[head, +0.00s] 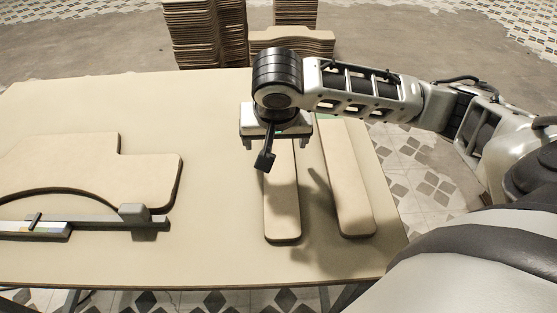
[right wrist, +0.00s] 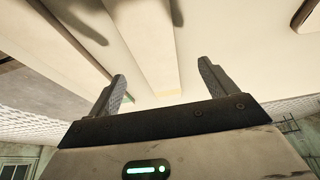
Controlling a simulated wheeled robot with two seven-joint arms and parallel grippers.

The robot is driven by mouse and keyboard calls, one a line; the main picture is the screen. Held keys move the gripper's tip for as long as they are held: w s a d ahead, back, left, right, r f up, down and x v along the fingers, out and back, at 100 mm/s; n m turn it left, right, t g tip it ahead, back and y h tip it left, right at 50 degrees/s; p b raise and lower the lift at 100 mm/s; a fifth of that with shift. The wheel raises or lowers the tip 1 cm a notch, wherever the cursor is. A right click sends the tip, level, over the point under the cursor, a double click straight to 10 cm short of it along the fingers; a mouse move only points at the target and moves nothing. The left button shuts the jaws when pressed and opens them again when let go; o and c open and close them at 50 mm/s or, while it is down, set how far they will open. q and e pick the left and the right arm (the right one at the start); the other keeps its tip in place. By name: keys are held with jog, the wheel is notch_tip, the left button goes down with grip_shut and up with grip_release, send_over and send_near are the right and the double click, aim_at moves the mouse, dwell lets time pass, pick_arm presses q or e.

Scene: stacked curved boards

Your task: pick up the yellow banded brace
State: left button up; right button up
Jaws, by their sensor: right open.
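The yellow banded brace is a long, narrow tan board (head: 282,205) lying flat on the table, right of the middle in the head view. Its yellow band is hidden there by my right gripper. In the right wrist view the brace (right wrist: 143,45) runs between the fingers, with a pale yellow band at its near end. My right gripper (head: 275,143) is open over the far end of the brace, its fingers to either side. It also shows in the right wrist view (right wrist: 162,70), with nothing held. I cannot tell the exact height above the table. My left gripper is not in view.
A similar board with a green band (head: 346,195) lies close to the right. A wide stepped board (head: 90,165) and a grey bar tool with a black arc (head: 110,221) lie on the left. Stacked curved boards (head: 190,35) stand beyond the table (head: 215,265).

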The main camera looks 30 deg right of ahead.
aim_at(278, 158)
jog(key=x, duration=0.3)
jog(key=s+x, duration=0.1)
jog(key=shift+w+d+f, duration=0.15)
jog(key=shift+d+f, duration=0.05)
jog(key=shift+f, duration=0.2)
jog(key=c, duration=1.2)
jog(key=shift+o, duration=0.2)
jog(key=shift+r, duration=0.1)
